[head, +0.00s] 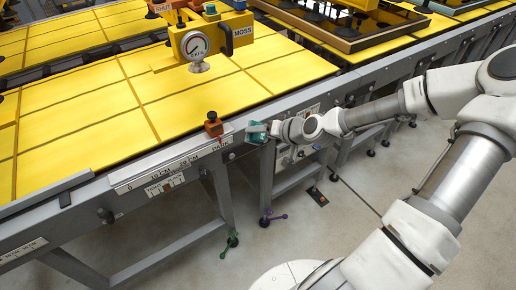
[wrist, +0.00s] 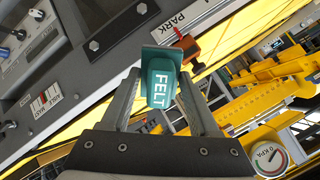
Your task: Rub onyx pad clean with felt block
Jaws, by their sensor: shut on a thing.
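A teal felt block (wrist: 160,84) marked FELT is held between the two fingers of my gripper (wrist: 158,92) in the wrist view. In the head view, my gripper (head: 270,130) is at the front edge of the table, with the teal block (head: 257,131) at its tip, just right of an orange-brown knob. Whether the block touches the rail is unclear. I cannot make out a pad marked onyx in either view. A yellow lifter (head: 212,40) marked MOSS, with a round gauge and a pale pad below it, stands over the yellow panels.
The orange-brown knob (head: 213,125) stands on the scaled front rail (head: 170,165) near the word PARK. Yellow panels (head: 75,120) cover the table. A framed tray (head: 345,25) lies at the back right. Green and purple floor levers (head: 231,240) stand below the table.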

